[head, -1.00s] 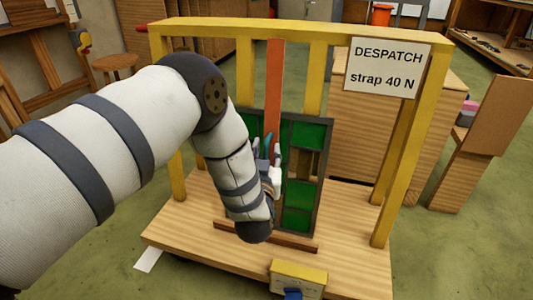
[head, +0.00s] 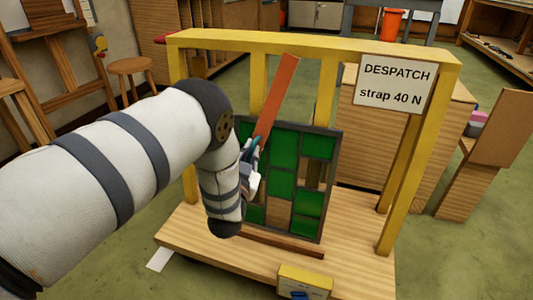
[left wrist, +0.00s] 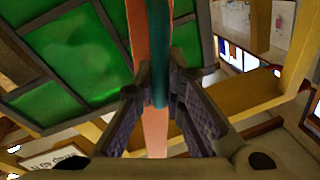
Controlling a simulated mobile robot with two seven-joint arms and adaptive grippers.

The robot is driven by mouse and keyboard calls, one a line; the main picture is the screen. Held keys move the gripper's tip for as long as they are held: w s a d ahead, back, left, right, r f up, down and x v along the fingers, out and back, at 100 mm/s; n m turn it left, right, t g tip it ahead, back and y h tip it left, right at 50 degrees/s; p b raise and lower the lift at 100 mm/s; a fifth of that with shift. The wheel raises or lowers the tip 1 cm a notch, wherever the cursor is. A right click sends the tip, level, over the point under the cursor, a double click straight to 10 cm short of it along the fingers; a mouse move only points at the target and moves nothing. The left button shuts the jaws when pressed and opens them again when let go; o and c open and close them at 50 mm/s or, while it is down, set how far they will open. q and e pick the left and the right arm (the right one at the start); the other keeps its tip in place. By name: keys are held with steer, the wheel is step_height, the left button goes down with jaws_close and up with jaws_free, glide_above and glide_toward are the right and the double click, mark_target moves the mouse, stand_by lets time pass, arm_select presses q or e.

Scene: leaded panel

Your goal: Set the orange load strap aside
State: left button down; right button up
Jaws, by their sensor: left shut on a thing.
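The orange load strap (head: 276,95) is a long flat strip. In the head view it tilts, its top leaning right, in front of the yellow frame and the upper left of the leaded panel (head: 283,158). My left gripper (head: 252,166) is shut on the strap near its lower part. In the left wrist view the strap (left wrist: 155,130) runs between the two fingers, with a teal strip (left wrist: 159,60) alongside it. The strap's lower end is hidden by my arm in the head view. The panel stands upright with green panes and a dark border. My right gripper is not in view.
A yellow frame (head: 420,150) with a sign (head: 394,83) reading "DESPATCH strap 40 N" stands on a wooden base (head: 350,245). A small yellow box (head: 305,278) with a blue part sits at the front edge. A stool (head: 131,68) and an orange bucket (head: 391,24) are behind.

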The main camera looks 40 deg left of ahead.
arm_select(q)
steer(key=s+a+r+m+t+h+p, duration=0.1)
steer(key=s+a+r+m+h+p, duration=0.1)
steer(key=a+r+m+p, duration=0.4)
steer(key=shift+s+a+r+m, duration=0.15)
steer(key=shift+a+r+m, duration=1.6)
steer(key=shift+a, duration=1.7)
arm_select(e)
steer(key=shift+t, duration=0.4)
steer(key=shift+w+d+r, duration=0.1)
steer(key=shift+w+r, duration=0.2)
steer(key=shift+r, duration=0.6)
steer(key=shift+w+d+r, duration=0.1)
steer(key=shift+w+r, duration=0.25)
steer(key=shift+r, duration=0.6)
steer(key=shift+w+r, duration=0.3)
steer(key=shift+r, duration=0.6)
arm_select(q)
steer(key=c, duration=1.7)
jaws_free()
steer(key=shift+o, duration=0.2)
steer(key=v, duration=1.2)
